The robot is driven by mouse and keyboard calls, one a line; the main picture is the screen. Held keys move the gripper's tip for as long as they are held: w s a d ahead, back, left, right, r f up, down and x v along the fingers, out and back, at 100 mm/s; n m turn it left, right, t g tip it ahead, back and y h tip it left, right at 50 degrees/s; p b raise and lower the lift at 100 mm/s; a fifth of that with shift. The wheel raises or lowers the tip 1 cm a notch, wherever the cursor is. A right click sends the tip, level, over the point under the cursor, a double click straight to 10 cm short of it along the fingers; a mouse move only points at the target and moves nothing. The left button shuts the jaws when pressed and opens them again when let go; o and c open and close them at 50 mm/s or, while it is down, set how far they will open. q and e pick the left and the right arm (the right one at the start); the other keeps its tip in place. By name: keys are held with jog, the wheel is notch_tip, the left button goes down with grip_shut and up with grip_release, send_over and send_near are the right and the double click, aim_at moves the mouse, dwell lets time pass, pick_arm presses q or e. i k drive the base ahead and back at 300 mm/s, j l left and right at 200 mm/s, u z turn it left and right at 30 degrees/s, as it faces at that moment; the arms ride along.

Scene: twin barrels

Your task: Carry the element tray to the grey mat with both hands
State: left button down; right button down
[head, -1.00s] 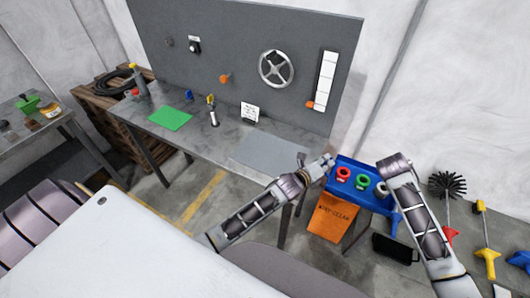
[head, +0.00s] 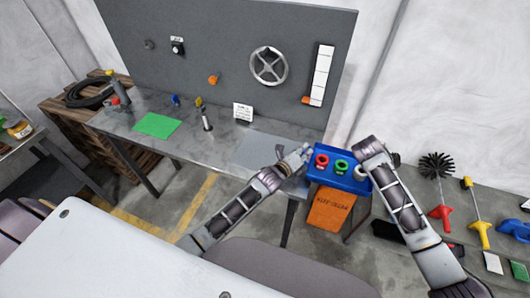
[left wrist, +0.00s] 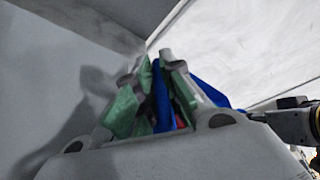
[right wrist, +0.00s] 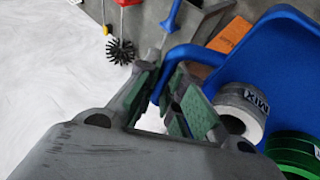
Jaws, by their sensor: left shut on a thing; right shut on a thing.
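The blue element tray (head: 340,181) is held between my two grippers at the right of the workbench in the head view. A red, a green and a white ring-shaped element stand in it. My left gripper (head: 305,152) is shut on the tray's left side, and its green pads pinch a blue part in the left wrist view (left wrist: 160,95). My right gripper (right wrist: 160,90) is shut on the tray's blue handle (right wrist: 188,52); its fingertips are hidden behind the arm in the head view. The grey mat (head: 262,152) lies on the bench, left of the tray.
The bench also holds a green mat (head: 156,125), a small upright tool (head: 207,120) and a white sign (head: 243,112). Brushes (head: 438,168) stand at the right. The grey mat looks bare.

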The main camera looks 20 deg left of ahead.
aim_at(271, 153)
jog(key=j, duration=1.4)
jog(key=i, duration=0.05)
